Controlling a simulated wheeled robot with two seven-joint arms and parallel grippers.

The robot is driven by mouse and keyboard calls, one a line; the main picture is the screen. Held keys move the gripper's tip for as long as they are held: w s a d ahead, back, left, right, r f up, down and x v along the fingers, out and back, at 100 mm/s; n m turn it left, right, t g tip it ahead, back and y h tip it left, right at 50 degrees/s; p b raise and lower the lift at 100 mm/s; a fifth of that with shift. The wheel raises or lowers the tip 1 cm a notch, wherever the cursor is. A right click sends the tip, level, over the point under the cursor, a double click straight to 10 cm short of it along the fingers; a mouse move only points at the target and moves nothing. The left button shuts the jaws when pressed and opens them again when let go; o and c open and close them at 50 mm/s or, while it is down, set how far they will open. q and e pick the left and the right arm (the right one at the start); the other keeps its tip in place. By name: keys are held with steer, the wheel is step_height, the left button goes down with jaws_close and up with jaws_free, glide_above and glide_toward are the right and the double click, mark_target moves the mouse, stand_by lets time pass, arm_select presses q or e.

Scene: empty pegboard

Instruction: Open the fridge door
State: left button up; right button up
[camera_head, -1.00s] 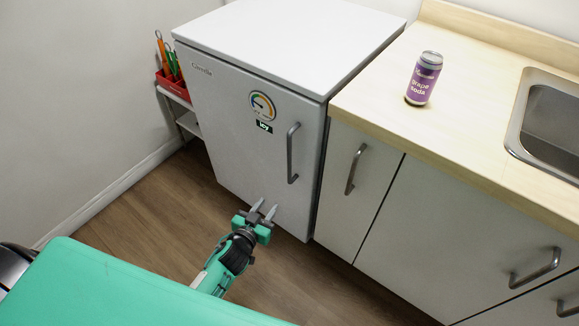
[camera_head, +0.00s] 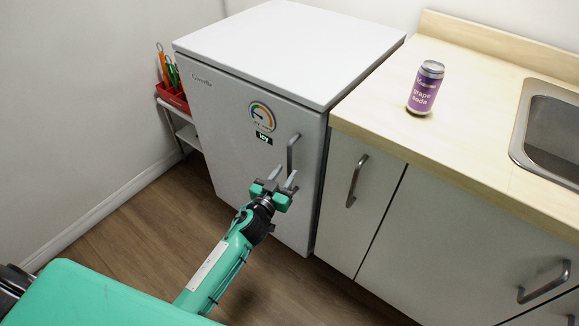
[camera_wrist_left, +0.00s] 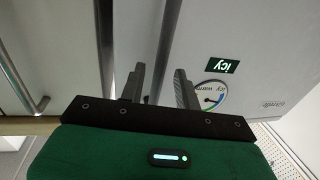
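The white fridge (camera_head: 225,130) has a closed door with a vertical metal handle (camera_head: 291,155) near its right edge. My left gripper (camera_head: 284,174) is in front of the door at the handle's lower end, fingers open and empty. In the left wrist view, the fridge handle (camera_wrist_left: 163,50) shows between the two spread fingers (camera_wrist_left: 158,86). I cannot tell whether the fingertips reach around the bar. My right gripper is not in view.
Right of the fridge are cabinets with a handle (camera_head: 356,181) close by. A grape soda can (camera_head: 425,88) stands on the wooden counter (camera_head: 460,120) beside a sink (camera_head: 550,140). A red tool caddy (camera_head: 172,95) is left of the fridge. Open floor lies in front.

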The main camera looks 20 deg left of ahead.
mark_target(288, 169)
arm_select(q)
steer(key=shift+w+d, duration=0.15)
steer(key=shift+w, duration=0.8)
steer(key=shift+w+d, duration=0.1)
steer(key=shift+w, duration=0.85)
jaws_close()
